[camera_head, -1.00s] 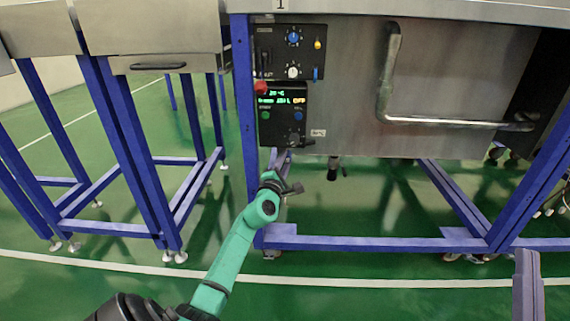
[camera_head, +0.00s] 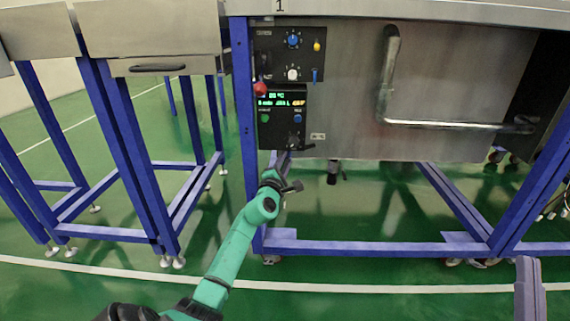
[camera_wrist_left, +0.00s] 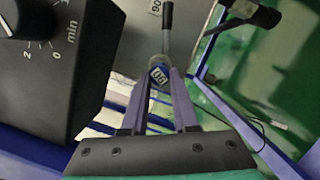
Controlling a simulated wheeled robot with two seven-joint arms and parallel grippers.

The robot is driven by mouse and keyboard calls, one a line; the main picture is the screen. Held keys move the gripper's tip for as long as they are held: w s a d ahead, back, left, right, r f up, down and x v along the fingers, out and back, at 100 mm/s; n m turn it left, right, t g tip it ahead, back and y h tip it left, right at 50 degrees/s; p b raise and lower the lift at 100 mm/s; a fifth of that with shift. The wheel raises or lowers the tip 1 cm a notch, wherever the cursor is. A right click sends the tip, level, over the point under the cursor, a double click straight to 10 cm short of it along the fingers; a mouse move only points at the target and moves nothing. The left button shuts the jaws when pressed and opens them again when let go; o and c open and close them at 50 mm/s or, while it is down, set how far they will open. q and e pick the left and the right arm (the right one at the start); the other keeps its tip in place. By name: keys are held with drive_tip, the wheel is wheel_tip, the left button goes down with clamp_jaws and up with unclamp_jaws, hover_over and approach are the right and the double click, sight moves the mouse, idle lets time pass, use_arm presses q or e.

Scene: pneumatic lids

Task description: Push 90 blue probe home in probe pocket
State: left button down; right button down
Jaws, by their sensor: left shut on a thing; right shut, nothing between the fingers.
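The blue probe (camera_wrist_left: 159,75) shows in the left wrist view as a small blue end marked with a number, with a grey shaft and black grip above it. My left gripper (camera_wrist_left: 162,82) is shut on it, one finger on each side. In the head view this gripper (camera_head: 284,160) is just below the black control box, mostly seen from behind. A dark rod beside it (camera_head: 304,146) appears to be the probe's grip. A label reading 90 (camera_wrist_left: 155,8) is on the metal panel by the rod. I cannot make out the probe pocket. My right gripper (camera_head: 528,275) is shut and empty at lower right.
The black control box (camera_head: 282,117) with knobs and a lit display is right above my left gripper; its min dial (camera_wrist_left: 22,15) is close in the wrist view. A bent metal handle (camera_head: 386,80) is to the right. Blue frame legs (camera_head: 244,130) stand beside the arm.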

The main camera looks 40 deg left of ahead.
use_arm(q)
drive_tip(key=shift+w+a, duration=0.15)
drive_tip(key=shift+w, duration=0.05)
drive_tip(key=c, duration=0.6)
unclamp_jaws()
drive_tip(key=p+v, duration=0.3)
drive_tip(key=v, duration=0.4)
drive_tip(key=shift+p, duration=0.35)
drive_tip(key=shift+s, duration=0.1)
